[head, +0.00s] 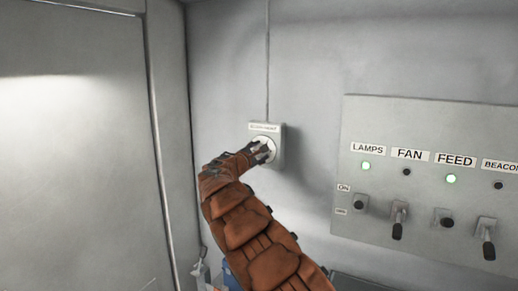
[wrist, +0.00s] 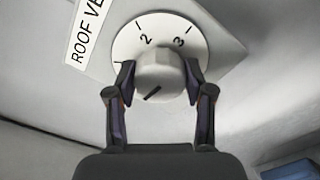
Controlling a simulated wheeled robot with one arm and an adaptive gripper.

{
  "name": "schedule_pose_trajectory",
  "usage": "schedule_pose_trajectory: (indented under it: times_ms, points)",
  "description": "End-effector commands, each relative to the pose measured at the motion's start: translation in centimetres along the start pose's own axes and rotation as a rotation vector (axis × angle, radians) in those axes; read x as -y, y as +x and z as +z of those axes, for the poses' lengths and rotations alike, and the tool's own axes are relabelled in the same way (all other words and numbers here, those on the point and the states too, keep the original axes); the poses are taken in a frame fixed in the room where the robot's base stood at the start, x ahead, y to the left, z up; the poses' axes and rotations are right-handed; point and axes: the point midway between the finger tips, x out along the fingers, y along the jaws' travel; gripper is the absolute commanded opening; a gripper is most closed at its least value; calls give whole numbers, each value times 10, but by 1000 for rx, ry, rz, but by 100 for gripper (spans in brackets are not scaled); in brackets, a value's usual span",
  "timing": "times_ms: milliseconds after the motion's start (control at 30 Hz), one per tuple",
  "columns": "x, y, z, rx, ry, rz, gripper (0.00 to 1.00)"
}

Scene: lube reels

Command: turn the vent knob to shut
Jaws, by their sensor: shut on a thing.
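The vent knob (wrist: 160,72) is a round light grey knob with a dark pointer line on its face. The line slants toward the lower left in the wrist view. A white dial (wrist: 128,40) behind it shows the numbers 2 and 3; its lower part is hidden by the knob and fingers. A label beginning "ROOF VE" (wrist: 86,30) is cut off. In the head view the knob's wall box (head: 279,132) is small, with the knob mostly hidden. My gripper (wrist: 159,76) has one finger on each side of the knob and is shut on it. It also shows in the head view (head: 262,152).
A switch panel (head: 430,120) is on the wall at right, with LAMPS, FAN, FEED and BEACON labels and several levers. The LAMPS and FEED lights are green. A grey door (head: 70,150) is at left. A conduit (head: 267,60) runs above the box.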

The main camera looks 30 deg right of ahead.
Motion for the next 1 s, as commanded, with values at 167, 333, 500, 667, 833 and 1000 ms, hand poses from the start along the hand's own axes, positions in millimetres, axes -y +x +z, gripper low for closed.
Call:
schedule_pose_trajectory:
  times_ms: [167,333,500,667,833,1000]
  points:
    - [-1,0,0,-2,-87,-1,17]
    - [0,0,-1,-2,-135,-1,17]
    - [0,0,-1,-2,-156,0,18]
    - [0,0,-1,-1,-159,0,18]
    - [0,0,-1,-1,-159,0,18]
    - [0,0,-1,-1,-159,0,65]
